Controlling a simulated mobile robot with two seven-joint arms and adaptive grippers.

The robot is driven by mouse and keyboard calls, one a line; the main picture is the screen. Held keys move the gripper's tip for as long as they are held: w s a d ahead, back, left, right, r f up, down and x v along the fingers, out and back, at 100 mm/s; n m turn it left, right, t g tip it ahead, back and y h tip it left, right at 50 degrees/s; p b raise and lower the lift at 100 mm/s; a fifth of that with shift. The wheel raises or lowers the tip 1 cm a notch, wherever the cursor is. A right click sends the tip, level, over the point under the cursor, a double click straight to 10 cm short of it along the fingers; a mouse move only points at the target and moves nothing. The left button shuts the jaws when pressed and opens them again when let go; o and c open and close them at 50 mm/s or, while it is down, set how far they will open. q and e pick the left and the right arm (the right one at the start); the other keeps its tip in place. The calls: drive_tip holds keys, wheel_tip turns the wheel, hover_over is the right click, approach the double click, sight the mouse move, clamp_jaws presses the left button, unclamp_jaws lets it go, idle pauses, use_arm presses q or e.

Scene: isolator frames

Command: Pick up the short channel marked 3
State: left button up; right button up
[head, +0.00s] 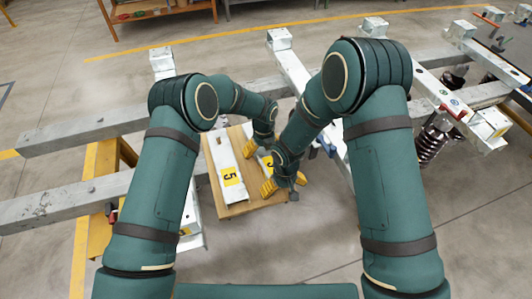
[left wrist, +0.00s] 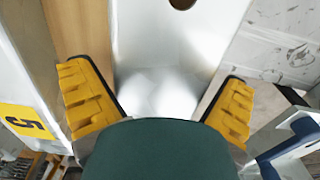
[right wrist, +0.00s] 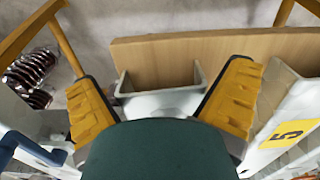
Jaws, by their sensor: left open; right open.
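No contact is clear.
A channel marked 5 (head: 222,160) lies to the left on the board (head: 240,208); it also shows in the left wrist view (left wrist: 32,85) and right wrist view (right wrist: 290,115). Long frame rails (head: 90,125) surround the board. A coil spring (head: 432,140) stands at right.

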use_arm(q)
drive_tip(key=c, duration=1.1)
use_arm(e)
drive_tip(key=c, duration=1.1)
use_arm(q)
drive_tip(key=shift+c, duration=0.2)
use_arm(e)
drive_tip(key=shift+c, duration=0.2)
use_arm(q)
drive_tip(key=shift+r, duration=0.25)
use_arm(e)
drive_tip(key=shift+r, duration=0.2)
